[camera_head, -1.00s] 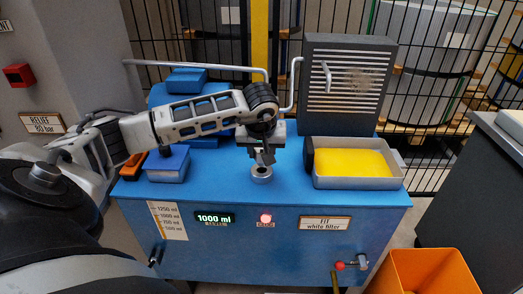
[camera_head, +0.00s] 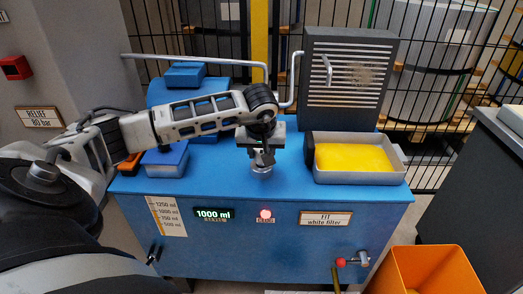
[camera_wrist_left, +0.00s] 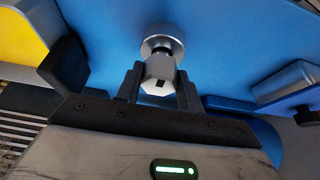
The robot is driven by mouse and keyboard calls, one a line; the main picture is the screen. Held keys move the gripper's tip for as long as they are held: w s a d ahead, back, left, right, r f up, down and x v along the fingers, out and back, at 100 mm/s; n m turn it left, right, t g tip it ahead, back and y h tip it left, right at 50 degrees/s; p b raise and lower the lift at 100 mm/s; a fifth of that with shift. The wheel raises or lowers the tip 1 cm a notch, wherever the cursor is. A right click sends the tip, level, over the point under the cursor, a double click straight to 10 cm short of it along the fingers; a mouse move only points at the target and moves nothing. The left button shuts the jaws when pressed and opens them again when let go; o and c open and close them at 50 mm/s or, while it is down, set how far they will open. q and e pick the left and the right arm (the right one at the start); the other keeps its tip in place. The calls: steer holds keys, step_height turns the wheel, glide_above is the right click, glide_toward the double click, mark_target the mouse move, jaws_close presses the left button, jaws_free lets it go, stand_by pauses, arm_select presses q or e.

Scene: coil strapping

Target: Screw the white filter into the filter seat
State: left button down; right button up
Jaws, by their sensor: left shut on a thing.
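My left gripper (camera_head: 263,158) points down at the blue machine top, over the round metal filter seat (camera_head: 261,173). In the left wrist view its fingers (camera_wrist_left: 159,85) are shut on a small pale, faceted piece with a dark slot, which looks like the white filter (camera_wrist_left: 157,70). The filter lines up with the metal seat (camera_wrist_left: 162,40) just beyond it. I cannot tell whether they touch or how far any thread is engaged. In the head view the fingers mostly hide the filter. My right gripper is not in view.
A blue box (camera_head: 166,158) lies to the left. A grey vented housing (camera_head: 349,80) stands behind. An orange bin (camera_head: 426,273) is at the front right.

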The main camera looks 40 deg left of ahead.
arm_select(q)
steer(key=shift+f+b, duration=0.5)
steer(key=shift+f, duration=0.2)
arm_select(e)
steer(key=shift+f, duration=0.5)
arm_select(q)
steer(key=c, duration=0.8)
jaws_free()
steer(key=shift+d+r, duration=0.1)
steer(key=shift+r, duration=0.25)
steer(key=p+v, duration=0.1)
steer(key=v, duration=1.4)
steer(key=shift+r+p, duration=0.1)
steer(key=shift+p, duration=0.25)
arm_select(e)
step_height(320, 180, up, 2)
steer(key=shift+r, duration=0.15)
